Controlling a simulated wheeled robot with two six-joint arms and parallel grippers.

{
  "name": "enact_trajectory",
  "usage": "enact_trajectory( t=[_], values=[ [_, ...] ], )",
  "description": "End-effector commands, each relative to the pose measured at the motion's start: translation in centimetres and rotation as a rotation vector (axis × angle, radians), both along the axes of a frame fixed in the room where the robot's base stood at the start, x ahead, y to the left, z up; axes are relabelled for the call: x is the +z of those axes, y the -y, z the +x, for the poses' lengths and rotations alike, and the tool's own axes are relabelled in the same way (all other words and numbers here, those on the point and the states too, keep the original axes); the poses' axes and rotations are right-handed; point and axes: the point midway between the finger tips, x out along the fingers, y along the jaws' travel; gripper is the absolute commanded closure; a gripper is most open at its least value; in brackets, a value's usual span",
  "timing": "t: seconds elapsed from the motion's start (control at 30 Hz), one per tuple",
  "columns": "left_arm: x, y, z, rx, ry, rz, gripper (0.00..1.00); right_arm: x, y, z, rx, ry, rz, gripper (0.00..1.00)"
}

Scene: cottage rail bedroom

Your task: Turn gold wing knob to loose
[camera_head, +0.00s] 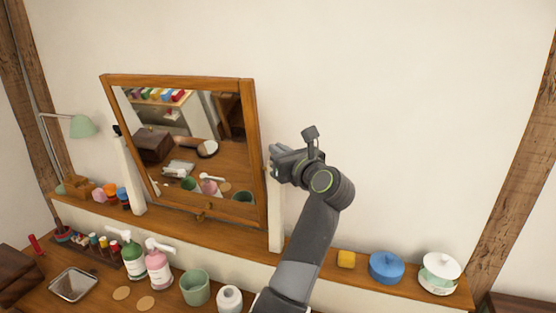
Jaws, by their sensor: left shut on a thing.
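A wood-framed tilting mirror (249,130) stands between two white posts on the wooden shelf. My left gripper (272,168) is at the upper part of the right white post (276,232), beside the mirror frame's right edge. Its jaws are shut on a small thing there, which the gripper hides. The gold wing knob does not show clearly; its place at this post is covered by my gripper. A small dark knob (116,130) shows at the top of the left post (129,172). My right gripper is not in view.
Pump bottles, a green cup (195,288) and a metal tray (74,284) are below. The wall right of my arm is clear.

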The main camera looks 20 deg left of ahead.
Motion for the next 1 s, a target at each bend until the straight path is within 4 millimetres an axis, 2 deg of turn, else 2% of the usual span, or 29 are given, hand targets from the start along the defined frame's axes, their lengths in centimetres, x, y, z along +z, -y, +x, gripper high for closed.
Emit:
enact_trajectory(
  t=[0.03,0.4,1.0],
  values=[
    [-0.1,0.2,0.2,0.042,0.003,0.003,1.00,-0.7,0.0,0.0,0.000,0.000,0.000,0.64],
    [0.1,0.3,0.5,0.312,0.004,0.003,1.00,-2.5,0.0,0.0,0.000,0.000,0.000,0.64],
    [0.1,0.4,0.8,0.552,0.003,0.001,1.00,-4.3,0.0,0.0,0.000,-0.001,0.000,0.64]
  ],
)
